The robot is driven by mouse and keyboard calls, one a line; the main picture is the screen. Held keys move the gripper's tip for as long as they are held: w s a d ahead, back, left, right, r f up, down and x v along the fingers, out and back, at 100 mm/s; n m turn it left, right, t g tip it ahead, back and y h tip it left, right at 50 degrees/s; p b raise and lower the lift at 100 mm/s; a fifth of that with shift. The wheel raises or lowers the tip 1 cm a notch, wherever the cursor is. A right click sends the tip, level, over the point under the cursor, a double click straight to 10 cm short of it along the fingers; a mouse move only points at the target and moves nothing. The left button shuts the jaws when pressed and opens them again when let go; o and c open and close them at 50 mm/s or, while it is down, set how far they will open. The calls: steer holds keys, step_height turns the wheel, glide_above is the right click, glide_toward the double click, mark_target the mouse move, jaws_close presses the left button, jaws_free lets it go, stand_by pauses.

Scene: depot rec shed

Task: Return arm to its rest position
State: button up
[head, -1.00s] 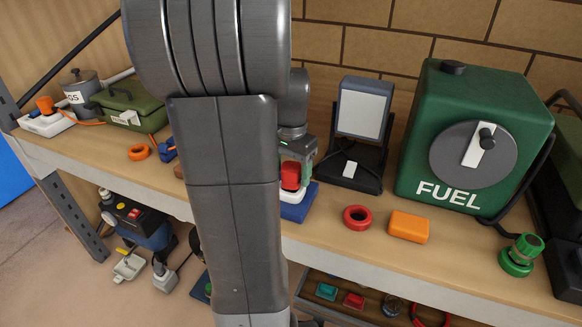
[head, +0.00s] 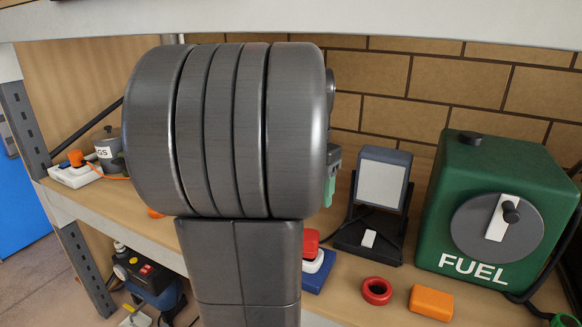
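My arm fills the middle of the head view, folded up in front of the shelf. Only a small grey and green part of my gripper (head: 331,178) shows, at the right edge of my arm, above the shelf top. The rest of it is hidden behind the arm, so I cannot tell whether it is open or shut. Below it, apart from it, a red object (head: 311,242) sits on a white piece (head: 314,262) over a blue base (head: 320,278). My arm partly hides this stack.
The wooden shelf (head: 345,302) carries a work lamp (head: 381,185), a green fuel can (head: 470,150), a red ring (head: 377,290) and an orange block (head: 431,302). A white power strip (head: 76,175) stands at the left. An upper shelf edge (head: 440,22) crosses above.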

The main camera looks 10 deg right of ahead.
step_height(320, 180, down, 13)
steer(key=shift+f, duration=0.15)
stand_by(0.8)
steer(key=shift+f, duration=0.2)
step_height(320, 180, up, 13)
step_height(320, 180, down, 14)
steer(key=shift+r, duration=0.2)
step_height(320, 180, up, 9)
steer(key=p, duration=0.6)
steer(key=shift+f, duration=0.15)
